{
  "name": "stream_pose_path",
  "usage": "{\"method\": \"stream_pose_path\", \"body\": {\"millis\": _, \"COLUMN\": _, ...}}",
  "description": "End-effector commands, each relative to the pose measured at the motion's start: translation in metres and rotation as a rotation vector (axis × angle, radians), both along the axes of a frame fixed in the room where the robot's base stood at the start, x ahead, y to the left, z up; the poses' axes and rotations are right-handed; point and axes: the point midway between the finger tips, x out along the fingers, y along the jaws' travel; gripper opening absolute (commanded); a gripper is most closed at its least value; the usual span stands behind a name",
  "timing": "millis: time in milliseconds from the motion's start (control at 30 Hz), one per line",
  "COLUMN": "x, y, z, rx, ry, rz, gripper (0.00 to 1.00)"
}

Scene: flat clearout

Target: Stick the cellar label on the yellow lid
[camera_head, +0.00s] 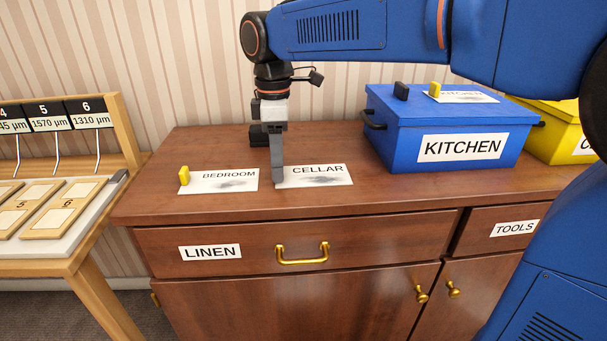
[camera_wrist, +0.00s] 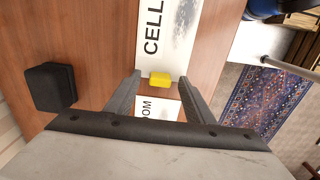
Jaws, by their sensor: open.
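The cellar label (camera_head: 323,176) is a white card with a grey smudge, lying flat on the dresser top. It also shows in the wrist view (camera_wrist: 170,40), with a small yellow tab (camera_wrist: 160,79) at its near end. My gripper (camera_head: 277,180) points down at the label's left end. In the wrist view its open fingers (camera_wrist: 160,76) stand either side of the tab, with gaps. The finger hides the tab in the head view. The yellow box's lid (camera_head: 566,108) is at the far right, partly hidden by the blue box and my arm.
The bedroom label (camera_head: 222,181) with its yellow tab lies just left. A black block (camera_wrist: 50,87) stands behind. The blue box (camera_head: 400,140) stands between gripper and yellow box; its lid bears a kitchen label (camera_head: 466,97) and black knob. The dresser's front edge is near.

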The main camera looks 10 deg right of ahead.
Motion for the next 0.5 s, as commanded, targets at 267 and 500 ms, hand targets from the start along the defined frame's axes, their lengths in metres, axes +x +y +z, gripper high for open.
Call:
{"method": "stream_pose_path", "body": {"millis": 267, "x": 0.0001, "y": 0.0, "z": -0.0028, "rx": 0.0, "ry": 0.0, "rz": 0.0, "gripper": 0.48}}
{"method": "stream_pose_path", "body": {"millis": 500, "x": 0.0001, "y": 0.0, "z": -0.0027, "rx": 0.0, "ry": 0.0, "rz": 0.0, "gripper": 0.05}}
